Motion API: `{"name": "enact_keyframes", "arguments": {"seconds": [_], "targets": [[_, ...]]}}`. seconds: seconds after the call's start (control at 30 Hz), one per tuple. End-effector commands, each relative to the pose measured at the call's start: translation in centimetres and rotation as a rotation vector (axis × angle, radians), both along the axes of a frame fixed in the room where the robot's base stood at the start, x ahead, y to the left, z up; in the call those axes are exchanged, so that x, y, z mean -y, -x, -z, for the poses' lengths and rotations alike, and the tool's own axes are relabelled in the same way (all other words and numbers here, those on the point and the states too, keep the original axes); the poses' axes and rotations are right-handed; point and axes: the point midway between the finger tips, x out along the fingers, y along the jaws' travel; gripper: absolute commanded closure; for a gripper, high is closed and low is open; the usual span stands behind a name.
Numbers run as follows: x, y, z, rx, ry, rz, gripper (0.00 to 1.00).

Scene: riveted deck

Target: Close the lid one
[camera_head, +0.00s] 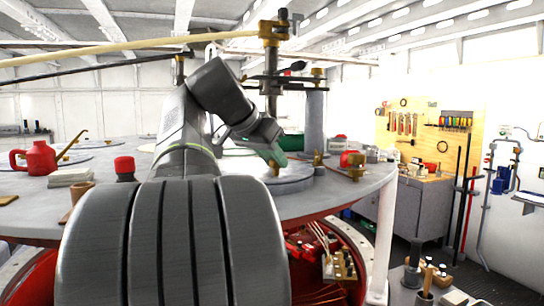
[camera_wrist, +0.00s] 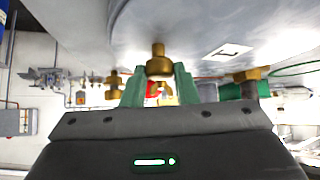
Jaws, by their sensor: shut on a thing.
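A grey round lid (camera_head: 250,187) lies on the large round deck (camera_head: 325,195), behind my arm. A brass knob (camera_head: 274,170) stands on it and shows close up in the wrist view (camera_wrist: 158,62). My gripper (camera_head: 272,157) reaches down to this knob. In the wrist view its green fingers (camera_wrist: 159,80) stand on either side of the knob, and it is shut on it. My arm hides part of the lid, and I cannot tell whether its rim sits flush all round.
A red can (camera_head: 38,160), a black jar with a red cap (camera_head: 124,168) and a stack of pale blocks (camera_head: 70,177) stand on the deck at left. A grey post (camera_head: 315,125) rises behind the lid. A tool board (camera_head: 430,135) hangs at right.

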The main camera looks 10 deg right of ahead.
Motion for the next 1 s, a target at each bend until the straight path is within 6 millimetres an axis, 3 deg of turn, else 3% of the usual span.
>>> {"name": "enact_keyframes", "arguments": {"seconds": [0.3,0.77,0.8,0.9,1.0], "targets": [[-0.6,1.5,-0.2,0.004,0.001,0.090,1.00],[-0.6,1.7,-0.1,0.001,0.000,0.103,1.00],[-0.6,1.7,-0.1,0.000,-0.001,0.103,0.66],[-0.6,1.7,-0.1,-0.001,-0.001,0.102,0.51],[-0.6,1.6,0.0,-0.001,-0.001,0.102,0.51]]}}
